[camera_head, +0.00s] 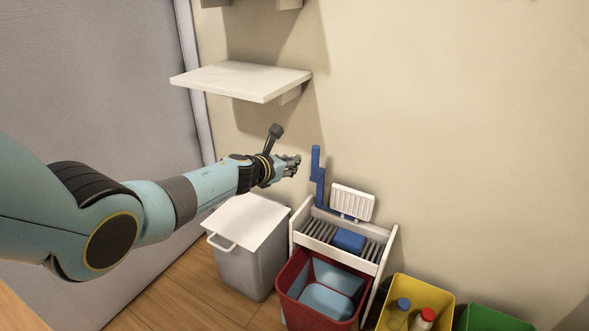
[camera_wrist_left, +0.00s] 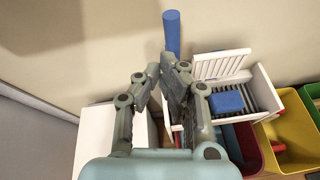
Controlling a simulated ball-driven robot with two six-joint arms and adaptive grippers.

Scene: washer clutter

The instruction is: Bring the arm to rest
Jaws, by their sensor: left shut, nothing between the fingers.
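My left arm comes in from the left in the head view and reaches toward the wall. Its gripper (camera_head: 295,163) is above the white-lidded bin and left of the blue upright piece. In the left wrist view the gripper (camera_wrist_left: 167,68) has its fingers close together with nothing between them. My right gripper shows in neither view.
A shelf (camera_head: 243,79) is above the arm. Below stand a lidded bin (camera_head: 243,265), a white rack (camera_head: 302,212) with a blue block (camera_head: 348,240), a red bin (camera_head: 298,292), a yellow bin (camera_head: 440,292) holding bottles, and a green bin (camera_head: 490,319). A blue post (camera_head: 316,165) rises nearby.

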